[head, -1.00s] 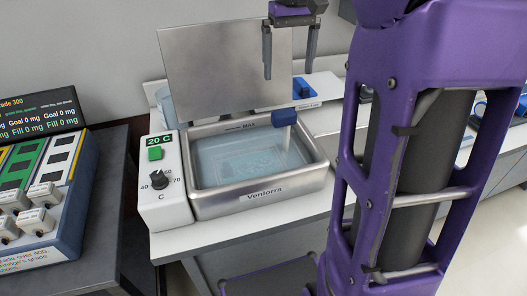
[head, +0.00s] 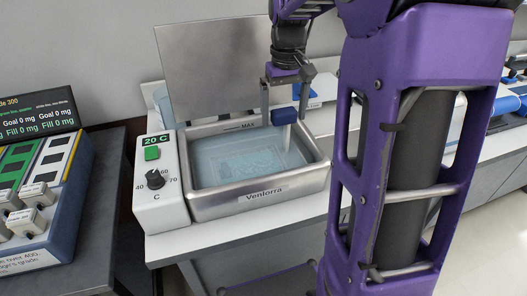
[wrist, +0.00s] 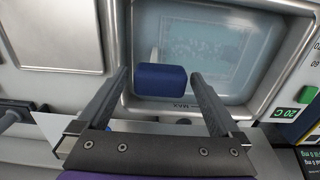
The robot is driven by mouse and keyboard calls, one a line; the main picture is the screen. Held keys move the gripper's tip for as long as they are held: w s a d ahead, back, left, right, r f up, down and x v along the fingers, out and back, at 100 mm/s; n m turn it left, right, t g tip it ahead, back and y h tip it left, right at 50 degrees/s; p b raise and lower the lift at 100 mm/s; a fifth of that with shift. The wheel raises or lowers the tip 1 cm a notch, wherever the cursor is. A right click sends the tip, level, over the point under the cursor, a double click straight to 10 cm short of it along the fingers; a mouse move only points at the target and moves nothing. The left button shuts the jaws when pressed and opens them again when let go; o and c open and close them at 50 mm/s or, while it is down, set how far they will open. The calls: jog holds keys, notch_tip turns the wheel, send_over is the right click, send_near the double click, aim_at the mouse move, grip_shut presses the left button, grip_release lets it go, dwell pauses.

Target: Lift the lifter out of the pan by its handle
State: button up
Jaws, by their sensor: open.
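The lifter's blue handle (head: 284,116) stands above the water near the back right, on a pale upright stem. A pale lifter plate (head: 245,165) with a faint pattern lies under the water. My gripper (head: 283,112) is open, with one finger on each side of the handle in the head view. In the wrist view the blue handle (wrist: 161,79) lies between and beyond the two fingertips (wrist: 160,75), with gaps on both sides. Contact is not visible.
A raised metal lid (head: 210,65) stands behind the pan. A white control box (head: 157,180) with a dial and "20 C" display adjoins its left side. A blue rack (head: 50,205) stands further left. In the wrist view, a closed metal lid or tray (wrist: 55,35) is at the left.

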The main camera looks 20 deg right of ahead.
jog(key=shift+c, duration=0.2)
grip_shut()
dwell(0.3)
